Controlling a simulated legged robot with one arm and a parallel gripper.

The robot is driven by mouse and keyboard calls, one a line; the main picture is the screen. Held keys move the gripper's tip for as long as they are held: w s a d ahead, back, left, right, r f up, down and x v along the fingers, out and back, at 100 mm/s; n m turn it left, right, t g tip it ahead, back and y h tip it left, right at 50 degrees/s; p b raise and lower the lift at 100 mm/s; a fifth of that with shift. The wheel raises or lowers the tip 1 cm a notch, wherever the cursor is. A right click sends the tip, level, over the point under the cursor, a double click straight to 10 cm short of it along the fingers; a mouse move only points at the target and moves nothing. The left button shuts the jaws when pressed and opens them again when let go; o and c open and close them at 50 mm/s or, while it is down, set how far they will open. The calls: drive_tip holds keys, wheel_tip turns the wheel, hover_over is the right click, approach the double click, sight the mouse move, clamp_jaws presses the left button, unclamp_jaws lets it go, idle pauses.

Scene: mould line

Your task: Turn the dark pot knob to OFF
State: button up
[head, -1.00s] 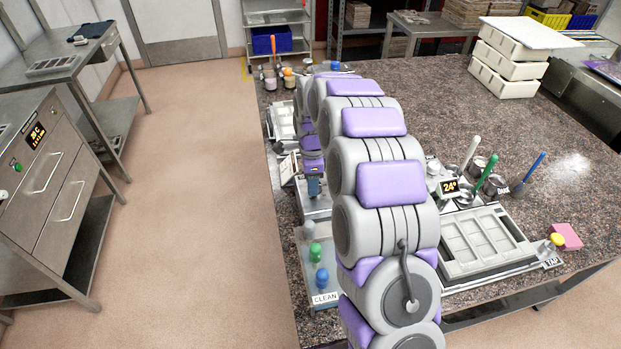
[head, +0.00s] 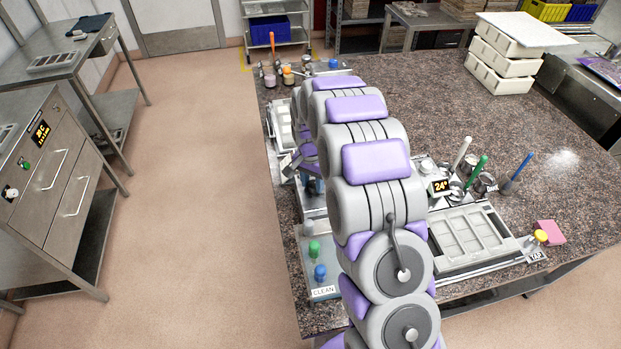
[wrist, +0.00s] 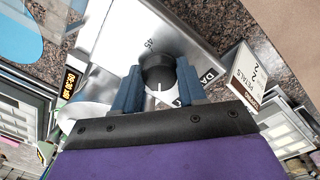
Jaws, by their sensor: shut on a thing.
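In the wrist view, the dark pot knob (wrist: 157,66) is a black round knob with a white mark on its near side. It stands on a pale metal plate (wrist: 195,28) printed with "45" and, partly hidden, "DA". My gripper (wrist: 158,82) has its two blue fingers on either side of the knob and is shut on it. The knob's OFF mark is not readable here. In the head view my arm hides the knob and most of my gripper.
In the head view, a moulding tray (head: 470,235), a 24° display (head: 440,186) and upright coloured handles lie right of my arm. White stacked boxes (head: 505,65) stand at the back right.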

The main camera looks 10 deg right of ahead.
drive_tip(key=n+p, duration=0.1)
drive_tip(key=n, duration=0.2)
drive_tip(key=shift+d+r+n, duration=0.1)
drive_tip(key=shift+r+n, duration=0.05)
drive_tip(key=shift+n, duration=0.25)
drive_tip(key=n+p, duration=0.2)
drive_tip(key=n, duration=0.2)
drive_tip(key=shift+n, duration=0.3)
drive_tip(key=n+p, duration=0.1)
drive_tip(key=n, duration=0.2)
drive_tip(key=shift+t, duration=0.3)
drive_tip(key=shift+n+p, duration=0.6)
drive_tip(key=shift+n, duration=1.3)
drive_tip(key=shift+f, duration=0.2)
drive_tip(key=o, duration=1)
drive_tip(key=shift+d, duration=0.1)
drive_tip(key=shift+o, duration=0.2)
drive_tip(key=shift+r, duration=0.1)
